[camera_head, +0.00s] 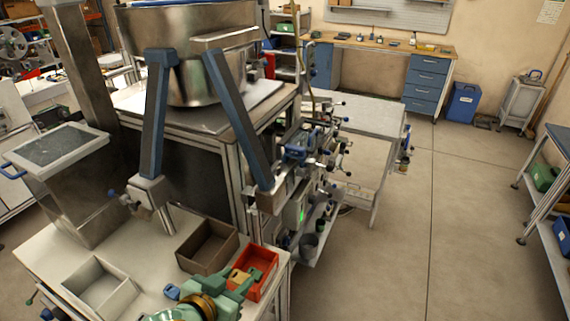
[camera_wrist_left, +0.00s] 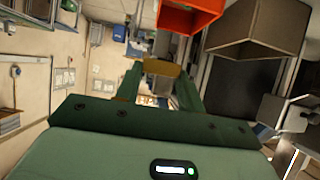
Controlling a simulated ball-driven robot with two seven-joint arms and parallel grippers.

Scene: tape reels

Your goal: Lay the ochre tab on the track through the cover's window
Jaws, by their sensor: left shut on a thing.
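My left gripper (camera_head: 237,283) is green and comes in at the bottom of the head view, over the white tabletop's front right part. It is shut on the ochre tab (camera_head: 239,276), a small yellow-brown piece at the fingertips, seen against the red bin (camera_head: 269,264). In the left wrist view the tab (camera_wrist_left: 162,68) lies across between the two green fingertips of the gripper (camera_wrist_left: 160,76). I cannot pick out the track or the cover's window in either view. My right gripper is not in view.
A brown open bin (camera_head: 207,245) stands left of the red bin, and a pale open bin (camera_head: 101,286) lies further left on the white tabletop (camera_head: 150,250). Behind stands a machine with a large metal bowl (camera_head: 190,80) and two blue struts. Open floor (camera_head: 400,240) lies to the right.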

